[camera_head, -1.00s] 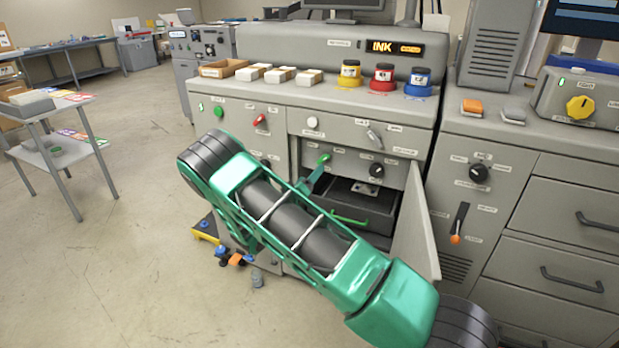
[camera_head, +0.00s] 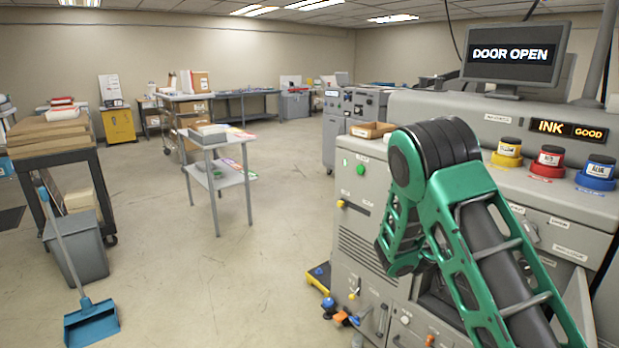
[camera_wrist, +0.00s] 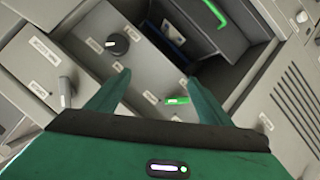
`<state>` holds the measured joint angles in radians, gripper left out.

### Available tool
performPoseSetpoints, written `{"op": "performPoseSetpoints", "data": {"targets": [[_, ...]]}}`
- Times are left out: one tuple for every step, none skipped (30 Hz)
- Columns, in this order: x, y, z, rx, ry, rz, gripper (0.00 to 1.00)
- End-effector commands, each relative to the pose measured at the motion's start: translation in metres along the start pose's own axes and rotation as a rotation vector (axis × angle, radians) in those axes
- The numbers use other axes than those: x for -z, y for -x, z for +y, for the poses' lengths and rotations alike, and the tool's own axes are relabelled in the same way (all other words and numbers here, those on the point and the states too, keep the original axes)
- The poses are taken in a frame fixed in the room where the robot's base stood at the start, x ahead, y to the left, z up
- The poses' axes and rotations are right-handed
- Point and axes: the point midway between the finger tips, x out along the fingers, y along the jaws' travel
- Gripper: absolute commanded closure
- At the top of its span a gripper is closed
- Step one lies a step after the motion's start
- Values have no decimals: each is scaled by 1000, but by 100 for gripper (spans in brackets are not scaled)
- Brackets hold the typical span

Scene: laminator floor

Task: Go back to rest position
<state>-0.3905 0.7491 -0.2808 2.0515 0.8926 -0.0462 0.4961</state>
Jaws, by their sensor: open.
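My gripper (camera_wrist: 158,76) is open and empty in the wrist view, its two green fingers apart. It faces the front of the grey machine (camera_head: 345,215), tilted in the picture. A short green lever (camera_wrist: 177,100) shows between and beyond the fingers, near the right one; I cannot tell whether they touch. A black knob (camera_wrist: 117,43) is on the panel at upper left. An open dark compartment (camera_wrist: 232,65) with a green handle (camera_wrist: 215,12) lies at upper right. In the head view my green arm covers much of the machine, and my gripper's fingers are hidden.
The monitor (camera_head: 510,55) reads DOOR OPEN. Yellow, red (camera_head: 548,160) and blue ink pots stand on the machine top. A small grey table (camera_head: 218,140), a bin (camera_head: 78,248) and a blue dustpan (camera_head: 92,322) stand to the left. The floor between is clear.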

Motion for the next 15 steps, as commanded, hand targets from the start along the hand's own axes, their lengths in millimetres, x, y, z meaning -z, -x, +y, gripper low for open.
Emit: {"op": "performPoseSetpoints", "data": {"targets": [[-1, 6, 10, 25, -18, -40, 27], [-4, 10, 13, 42, -25, -65, 27], [-7, 16, 18, 67, -30, -97, 27], [-9, 20, 21, 84, -36, -120, 27], [-11, 25, 25, 104, -40, -142, 27], [-14, 32, 29, 130, -45, -171, 27], [-15, 37, 32, 150, -48, -191, 27], [-17, 43, 35, 171, -51, -210, 27], [-20, 51, 40, 199, -53, -236, 27], [-21, 57, 42, 222, -55, -252, 27], [-24, 64, 46, 243, -56, -270, 27], [-26, 73, 49, 274, -55, -289, 27], [-27, 80, 52, 297, -56, -305, 27], [-29, 87, 56, 319, -54, -318, 27], [-31, 98, 59, 351, -53, -334, 27]]}}
